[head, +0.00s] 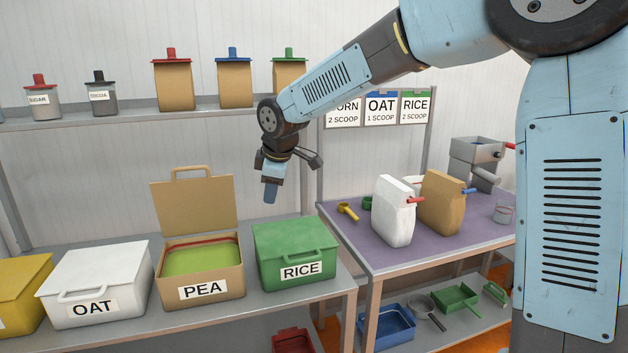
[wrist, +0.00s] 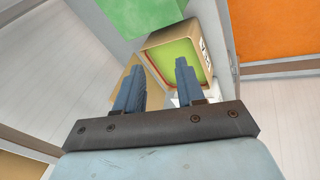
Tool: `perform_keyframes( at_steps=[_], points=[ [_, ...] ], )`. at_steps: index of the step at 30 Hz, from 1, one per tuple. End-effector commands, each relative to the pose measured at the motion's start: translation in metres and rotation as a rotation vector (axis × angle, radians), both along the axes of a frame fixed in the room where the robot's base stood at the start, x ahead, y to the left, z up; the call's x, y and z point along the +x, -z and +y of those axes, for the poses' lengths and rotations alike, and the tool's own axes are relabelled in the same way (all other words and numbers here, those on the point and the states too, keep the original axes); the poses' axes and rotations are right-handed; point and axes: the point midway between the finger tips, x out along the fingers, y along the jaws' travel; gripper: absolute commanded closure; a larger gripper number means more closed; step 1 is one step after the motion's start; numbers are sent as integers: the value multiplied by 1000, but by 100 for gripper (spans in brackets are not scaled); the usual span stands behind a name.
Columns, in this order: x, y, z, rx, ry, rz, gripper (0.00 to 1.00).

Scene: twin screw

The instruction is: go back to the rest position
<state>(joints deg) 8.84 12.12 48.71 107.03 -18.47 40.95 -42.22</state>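My gripper (head: 270,192) hangs from my arm with its fingers pointing down, in the air above the bench and between the raised lid of the pea bin and the green rice bin. In the wrist view my gripper (wrist: 156,72) shows two blue fingers spread apart with nothing held between them. Past the fingers the open pea bin (wrist: 208,43) shows, with its green filling. In the head view the pea bin (head: 203,288) is brown, with its lid standing up at the back. My gripper touches nothing that I can see.
The closed rice bin (head: 296,252) and the closed white oat bin (head: 95,280) flank the pea bin. A shelf (head: 130,119) with bags and jars runs behind. At right, a purple-topped table (head: 360,236) holds a white bag (head: 393,215) and a brown bag (head: 441,205).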

Motion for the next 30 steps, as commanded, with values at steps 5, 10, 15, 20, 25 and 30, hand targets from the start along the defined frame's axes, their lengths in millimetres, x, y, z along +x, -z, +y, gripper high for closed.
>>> perform_keyframes(
  at_steps=[5,10,15,20,25,30],
  points=[
    [-24,-9,-54,-39,190,-4,62],
    [-51,-21,-106,-41,385,-10,62],
    [-83,-33,-157,-14,583,-17,62],
    [-118,-42,-202,36,768,-22,62],
    [-160,-48,-247,118,962,-19,62],
    [-204,-49,-285,226,1146,-4,62]
  ],
)
